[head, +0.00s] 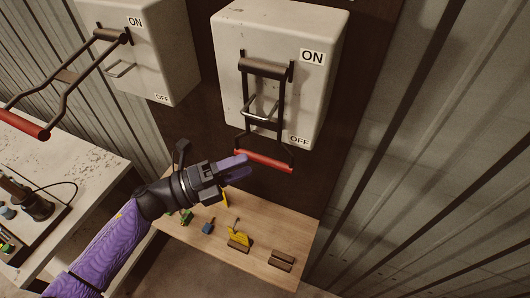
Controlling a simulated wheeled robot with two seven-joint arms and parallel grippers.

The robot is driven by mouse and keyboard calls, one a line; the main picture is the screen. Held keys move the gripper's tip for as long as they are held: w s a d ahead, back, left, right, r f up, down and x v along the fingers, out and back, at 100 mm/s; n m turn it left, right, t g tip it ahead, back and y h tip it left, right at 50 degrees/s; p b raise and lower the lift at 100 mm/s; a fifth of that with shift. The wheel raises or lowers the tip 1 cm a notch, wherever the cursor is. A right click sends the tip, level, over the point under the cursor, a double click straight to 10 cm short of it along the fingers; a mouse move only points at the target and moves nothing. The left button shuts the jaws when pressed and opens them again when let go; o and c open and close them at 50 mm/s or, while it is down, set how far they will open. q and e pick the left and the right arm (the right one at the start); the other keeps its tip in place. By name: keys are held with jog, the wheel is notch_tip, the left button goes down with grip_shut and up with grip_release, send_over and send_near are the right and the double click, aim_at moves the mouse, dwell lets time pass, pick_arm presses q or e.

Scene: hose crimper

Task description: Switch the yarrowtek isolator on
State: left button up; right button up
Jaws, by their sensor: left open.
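Two pale isolator boxes are in the head view, and no maker's name is readable on either. The right box (285,30) has ON and OFF labels. Its dark lever hangs down past OFF, ending in a red handle (264,161). The left box (160,35) has a lever that sticks out toward the lower left, ending in a red handle (25,130). My left gripper (240,167) is open and empty, its purple fingers pointing right, just left of and slightly below the right box's red handle. I cannot tell whether they touch it. My right gripper is out of view.
A wooden shelf (200,247) below the boxes holds a yellow tag (239,238), a blue padlock-like piece (208,227), green pieces and dark blocks (281,260). A worn pale bench (85,145) stands at left. Corrugated wall (440,150) lies at right.

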aim_at(262, 156)
pick_arm(q)
jog(key=x, duration=0.5)
jog(key=shift+p, duration=0.35)
jog(key=shift+a, duration=0.1)
grip_shut()
jog(key=shift+f, duration=0.1)
dwell(0.7)
